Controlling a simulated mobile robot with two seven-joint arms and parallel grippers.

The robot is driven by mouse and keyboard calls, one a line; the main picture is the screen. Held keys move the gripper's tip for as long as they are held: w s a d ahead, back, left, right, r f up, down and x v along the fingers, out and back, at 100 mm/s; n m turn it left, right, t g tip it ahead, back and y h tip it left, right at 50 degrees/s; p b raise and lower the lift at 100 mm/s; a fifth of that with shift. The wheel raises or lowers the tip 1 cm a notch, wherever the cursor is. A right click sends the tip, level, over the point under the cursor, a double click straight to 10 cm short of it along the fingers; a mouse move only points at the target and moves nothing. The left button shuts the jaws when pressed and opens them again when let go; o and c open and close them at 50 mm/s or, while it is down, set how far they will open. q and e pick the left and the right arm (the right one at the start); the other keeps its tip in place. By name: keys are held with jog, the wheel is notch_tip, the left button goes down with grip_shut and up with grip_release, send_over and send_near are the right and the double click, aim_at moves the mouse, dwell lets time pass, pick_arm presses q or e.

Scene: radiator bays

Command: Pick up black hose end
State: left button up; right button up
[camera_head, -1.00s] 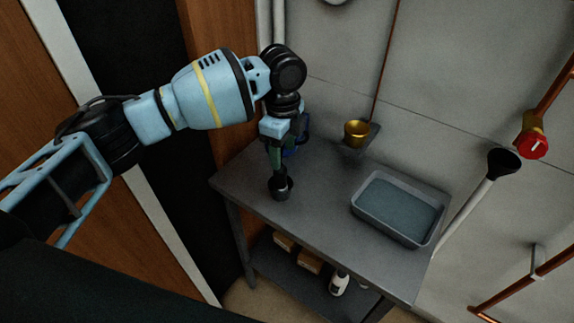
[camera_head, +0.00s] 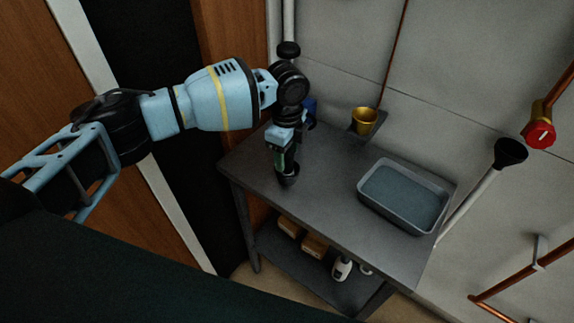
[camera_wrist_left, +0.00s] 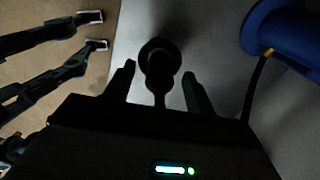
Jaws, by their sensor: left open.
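A dark, round-based piece (camera_head: 289,180), which I take for the black hose end, stands on the grey bench near its left end. In the left wrist view it shows as a black neck with a round end (camera_wrist_left: 160,53). My left gripper (camera_head: 285,168) is directly over it, pointing down. Its two fingers (camera_wrist_left: 160,83) are open, one on each side of the neck, with visible gaps. The gripper hides the upper part of the piece in the head view.
A blue coil (camera_wrist_left: 285,35) lies close to the right of my left gripper, with a thin black line beside it. A grey tray (camera_head: 366,205) sits on the bench's right part. A brass cup (camera_head: 364,120) is by the wall. Boxes (camera_head: 314,245) and a white bottle (camera_head: 341,268) stand below.

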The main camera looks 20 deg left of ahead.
pick_arm(q)
jog(key=shift+f, duration=0.55)
jog(key=c, duration=1.1)
jog(key=shift+r, duration=0.1)
notch_tip(320, 180, up, 10)
jog(key=shift+f, duration=0.1)
